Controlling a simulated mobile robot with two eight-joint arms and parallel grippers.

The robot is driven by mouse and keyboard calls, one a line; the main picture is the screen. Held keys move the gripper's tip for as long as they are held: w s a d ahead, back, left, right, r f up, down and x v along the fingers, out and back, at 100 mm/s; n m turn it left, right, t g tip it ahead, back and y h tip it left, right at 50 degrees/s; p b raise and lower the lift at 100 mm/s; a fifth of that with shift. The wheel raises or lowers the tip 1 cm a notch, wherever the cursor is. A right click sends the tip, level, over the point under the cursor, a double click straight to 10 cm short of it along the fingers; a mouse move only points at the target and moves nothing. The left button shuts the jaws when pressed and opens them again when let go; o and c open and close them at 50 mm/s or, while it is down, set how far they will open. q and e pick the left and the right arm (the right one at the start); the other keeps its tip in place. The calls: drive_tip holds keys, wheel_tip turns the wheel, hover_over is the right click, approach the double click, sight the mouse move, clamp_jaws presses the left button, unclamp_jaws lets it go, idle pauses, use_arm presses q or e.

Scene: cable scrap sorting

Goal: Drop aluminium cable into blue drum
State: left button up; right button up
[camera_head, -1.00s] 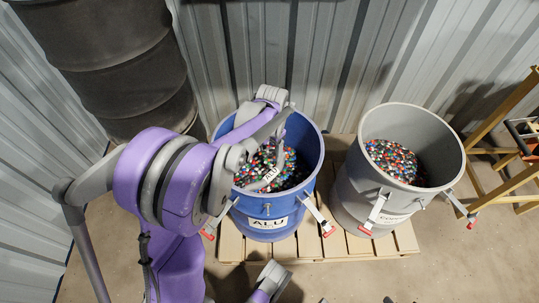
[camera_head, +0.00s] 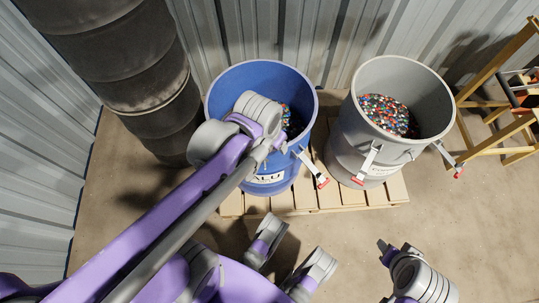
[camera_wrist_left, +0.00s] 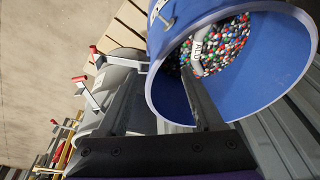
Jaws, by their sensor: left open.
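The blue drum (camera_head: 222,92) stands open and upright on a pallet, with an "ALU" label on its front. In the left wrist view the drum (camera_wrist_left: 265,97) fills the upper right. The aluminium cable (camera_wrist_left: 196,58), a grey curved piece with a white ALU tag, lies on the coloured scrap inside it. My left gripper (camera_wrist_left: 158,72) is open, with its fingers apart at the drum's mouth and the cable beyond them. In the head view my left wrist covers that gripper and the cable. My right gripper (camera_head: 390,250) is low at the right, away from the drums; its jaws are unclear.
A grey drum (camera_head: 350,125) with similar scrap stands right of the blue one on the wooden pallet (camera_head: 310,200). A dark barrel stack (camera_head: 145,90) stands at the left. A yellow frame (camera_head: 490,75) stands at the far right. The front floor is clear.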

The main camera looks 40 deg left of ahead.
use_arm(q)
drive_tip(key=s+d+f+t, duration=0.1)
drive_tip(key=s+d+f, duration=0.1)
drive_tip(key=s, duration=0.3)
drive_tip(key=shift+s+d+f, duration=0.15)
drive_tip(key=shift+s+d, duration=0.1)
drive_tip(key=shift+d, duration=0.25)
wheel_tip(320, 180, up, 21)
drive_tip(key=w+t+p, duration=0.1)
drive_tip(key=p, duration=1.7)
drive_tip(key=shift+w, duration=0.25)
use_arm(e)
wheel_tip(320, 180, up, 21)
drive_tip(key=w, duration=0.1)
drive_tip(key=shift+w+t, duration=0.3)
drive_tip(key=shift+t, duration=0.1)
use_arm(q)
drive_tip(key=shift+w, duration=0.1)
use_arm(e)
drive_tip(key=shift+w, duration=0.1)
